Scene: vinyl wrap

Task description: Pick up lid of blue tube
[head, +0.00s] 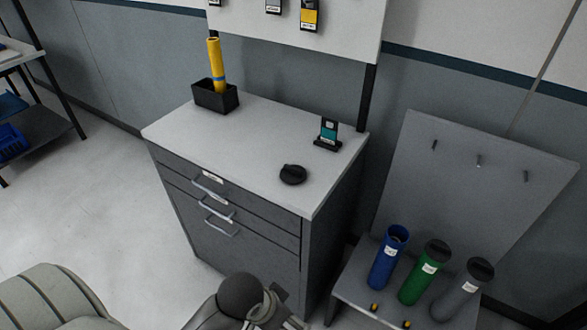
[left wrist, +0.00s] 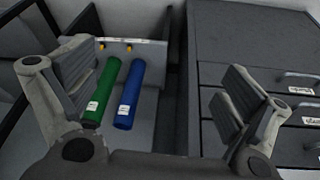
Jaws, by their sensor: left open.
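The blue tube (head: 387,262) stands tilted on the low stand at the right of the head view, its top open and uncovered. A round black lid (head: 293,174) with a raised grip lies on the cabinet top near its front right edge. In the left wrist view my left gripper (left wrist: 160,78) is open and empty, with the blue tube (left wrist: 129,95) and the green tube (left wrist: 103,92) showing beyond and between its fingers. The lid does not show in that view. My right gripper is in neither view.
The green tube (head: 424,272) and a grey tube (head: 462,292) wear black lids beside the blue one. On the cabinet top (head: 245,135) stand a black box (head: 215,97) holding a yellow roll and a small teal-fronted holder (head: 328,135). The space around the loose lid is clear.

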